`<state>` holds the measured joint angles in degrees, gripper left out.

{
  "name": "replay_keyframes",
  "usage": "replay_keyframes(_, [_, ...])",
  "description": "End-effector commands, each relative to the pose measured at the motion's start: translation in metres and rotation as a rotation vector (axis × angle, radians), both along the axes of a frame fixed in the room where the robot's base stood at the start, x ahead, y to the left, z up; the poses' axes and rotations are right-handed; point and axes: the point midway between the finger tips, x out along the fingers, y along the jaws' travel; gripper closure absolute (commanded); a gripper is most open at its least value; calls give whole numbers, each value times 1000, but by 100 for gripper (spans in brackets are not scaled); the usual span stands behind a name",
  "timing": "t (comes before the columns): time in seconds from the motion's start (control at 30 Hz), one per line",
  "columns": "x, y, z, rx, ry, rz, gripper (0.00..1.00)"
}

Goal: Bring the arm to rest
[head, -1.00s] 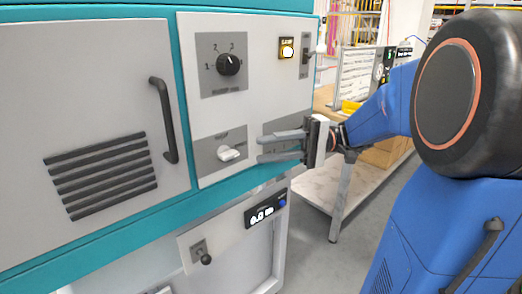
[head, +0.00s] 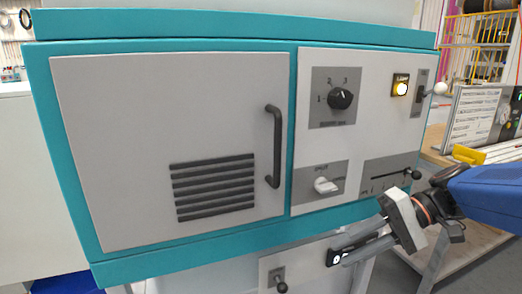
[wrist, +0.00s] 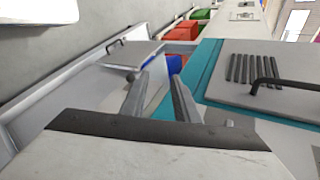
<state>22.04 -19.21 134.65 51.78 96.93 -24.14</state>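My gripper (head: 338,250) is at the lower right in the head view, just in front of the teal cabinet's lower right part. Its two grey fingers are apart with nothing between them. They partly cover a black display (head: 335,258) below the control panel. In the wrist view, my gripper (wrist: 160,76) also shows a clear gap between its fingers. The control panel (head: 375,135) has a dial (head: 340,98), a lit yellow button (head: 401,85), a white knob (head: 325,186) and a slider (head: 388,180). Whether the gripper touches anything is not clear.
A grey cabinet door (head: 170,110) with a black handle (head: 274,145) is closed at the left. A small black knob (head: 282,286) sits under the panel. A workbench (head: 440,158) stands to the right. Red bins (wrist: 182,32) show in the wrist view.

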Motion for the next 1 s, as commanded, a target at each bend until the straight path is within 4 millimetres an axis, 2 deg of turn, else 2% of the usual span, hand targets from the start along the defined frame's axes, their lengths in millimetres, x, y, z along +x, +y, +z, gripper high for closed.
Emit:
replay_keyframes(0.07, [-19, 3, -22, -136, -3, 9, 72])
replay_keyframes(0.2, [-45, -9, -59, -379, -33, 4, 72])
replay_keyframes(0.3, [-57, -24, -79, -541, -85, -8, 72])
replay_keyframes(0.43, [-65, -48, -97, -734, -189, -30, 72])
replay_keyframes(0.6, [-65, -78, -104, -928, -353, -66, 72])
replay_keyframes(0.7, [-61, -89, -101, -995, -433, -84, 72])
replay_keyframes(1.0, [-57, -99, -98, -1052, -509, -101, 72])
